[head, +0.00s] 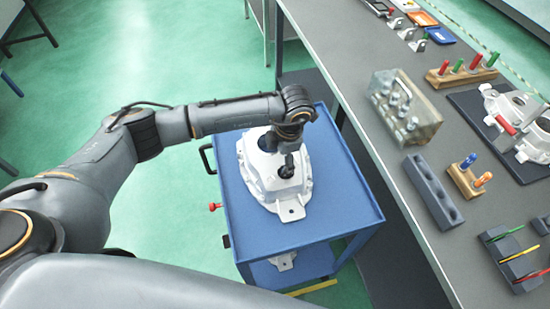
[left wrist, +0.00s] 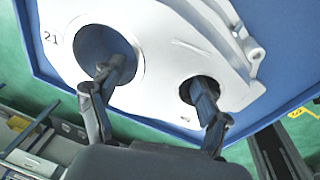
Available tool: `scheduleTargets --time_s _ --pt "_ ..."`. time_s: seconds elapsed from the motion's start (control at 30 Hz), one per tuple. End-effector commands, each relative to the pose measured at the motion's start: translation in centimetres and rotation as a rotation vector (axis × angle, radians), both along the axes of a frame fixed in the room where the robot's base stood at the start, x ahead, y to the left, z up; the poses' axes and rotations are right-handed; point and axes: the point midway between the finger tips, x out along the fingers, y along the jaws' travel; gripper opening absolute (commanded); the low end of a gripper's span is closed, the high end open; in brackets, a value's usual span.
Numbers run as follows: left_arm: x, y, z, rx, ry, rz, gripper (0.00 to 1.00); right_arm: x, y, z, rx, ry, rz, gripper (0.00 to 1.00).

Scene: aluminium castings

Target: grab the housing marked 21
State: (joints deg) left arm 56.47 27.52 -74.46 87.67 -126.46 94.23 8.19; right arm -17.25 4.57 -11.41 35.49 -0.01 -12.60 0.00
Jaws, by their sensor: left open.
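The white cast housing (head: 262,178) lies on the blue cart top in the head view. In the left wrist view the housing (left wrist: 165,45) fills the upper middle, with the number 21 beside its large round opening. My left gripper (head: 287,165) is over the housing, pointing down, and hides part of it. In the left wrist view my left gripper (left wrist: 153,82) is open. One finger lies across the large opening, the other across the smaller hole; I cannot tell how far either reaches in. My right gripper is not in view.
The blue cart (head: 335,205) has a lower shelf with another light part (head: 284,261). To its right, a grey bench (head: 350,55) holds a clear box (head: 405,108), a grey holed block (head: 432,190), tool racks and more castings. Green floor is free to the left.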

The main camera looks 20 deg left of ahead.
Motion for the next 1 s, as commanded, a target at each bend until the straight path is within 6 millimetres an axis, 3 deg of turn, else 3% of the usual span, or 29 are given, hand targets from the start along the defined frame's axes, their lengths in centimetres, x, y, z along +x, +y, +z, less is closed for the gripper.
scheduleTargets --time_s 0.03,0.4,0.77,1.0 --pt "0.0 0.0 0.0 0.000 0.000 0.000 0.72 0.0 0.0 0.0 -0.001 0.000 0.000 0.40" --pt "0.0 0.0 0.0 0.000 0.000 0.000 0.00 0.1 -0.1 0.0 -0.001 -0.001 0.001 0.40" --pt "0.2 -0.1 0.5 -0.002 -0.007 0.001 0.00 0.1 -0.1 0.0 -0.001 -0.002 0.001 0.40" --pt "0.3 -0.1 3.2 -0.001 -0.011 0.000 0.00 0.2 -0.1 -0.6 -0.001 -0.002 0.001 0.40"
